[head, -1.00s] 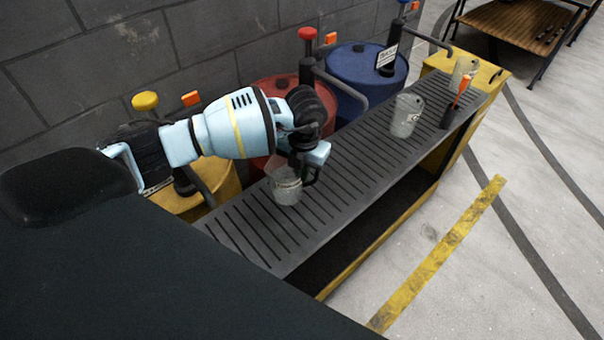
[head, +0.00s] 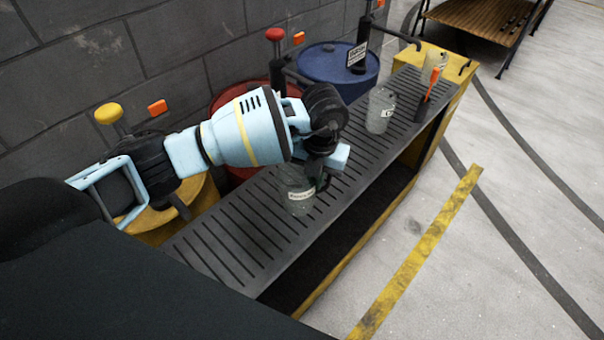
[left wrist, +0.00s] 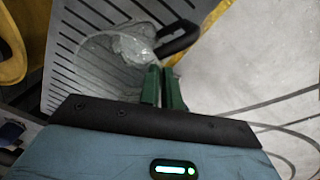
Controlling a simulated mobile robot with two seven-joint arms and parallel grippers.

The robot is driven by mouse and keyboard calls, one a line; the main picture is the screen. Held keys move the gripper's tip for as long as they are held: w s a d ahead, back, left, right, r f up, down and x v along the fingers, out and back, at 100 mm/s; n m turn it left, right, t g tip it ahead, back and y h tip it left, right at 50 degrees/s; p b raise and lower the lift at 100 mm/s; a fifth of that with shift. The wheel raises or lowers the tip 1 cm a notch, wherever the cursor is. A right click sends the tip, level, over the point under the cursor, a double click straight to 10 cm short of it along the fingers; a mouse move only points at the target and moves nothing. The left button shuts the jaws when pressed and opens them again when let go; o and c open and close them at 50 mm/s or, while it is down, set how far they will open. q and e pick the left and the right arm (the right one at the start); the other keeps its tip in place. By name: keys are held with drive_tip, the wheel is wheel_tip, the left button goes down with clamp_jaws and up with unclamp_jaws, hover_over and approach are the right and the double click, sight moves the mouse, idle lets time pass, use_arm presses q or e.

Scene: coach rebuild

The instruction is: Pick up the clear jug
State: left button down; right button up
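A clear jug (head: 296,186) with a white label and a dark handle is at the near part of the slatted bench top (head: 215,240). My left gripper (head: 322,180) is at the handle side of this jug. In the left wrist view its green fingers (left wrist: 162,70) are close together at the black handle (left wrist: 180,40), and the clear jug wall (left wrist: 105,60) shows beyond. The grip looks shut on the handle, though the contact is partly hidden. I cannot tell whether the jug's base touches the bench. My right gripper is not in view.
A similar jug (head: 381,112) stands farther along the bench, with another jug (head: 434,66) at the far end and an orange-topped dark item (head: 424,106) beside. Red (head: 232,96), blue (head: 325,64) and yellow drums with pumps line the wall behind. Open floor lies right.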

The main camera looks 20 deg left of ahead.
use_arm(q)
drive_tip(key=d, duration=0.6)
drive_tip(key=shift+w+d+r+b, duration=0.15)
drive_tip(key=shift+d+r+b, duration=0.2)
drive_tip(key=shift+d+b, duration=0.1)
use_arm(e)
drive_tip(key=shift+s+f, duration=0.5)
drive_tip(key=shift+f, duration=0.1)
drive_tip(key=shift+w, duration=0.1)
use_arm(q)
drive_tip(key=shift+a+r, duration=0.1)
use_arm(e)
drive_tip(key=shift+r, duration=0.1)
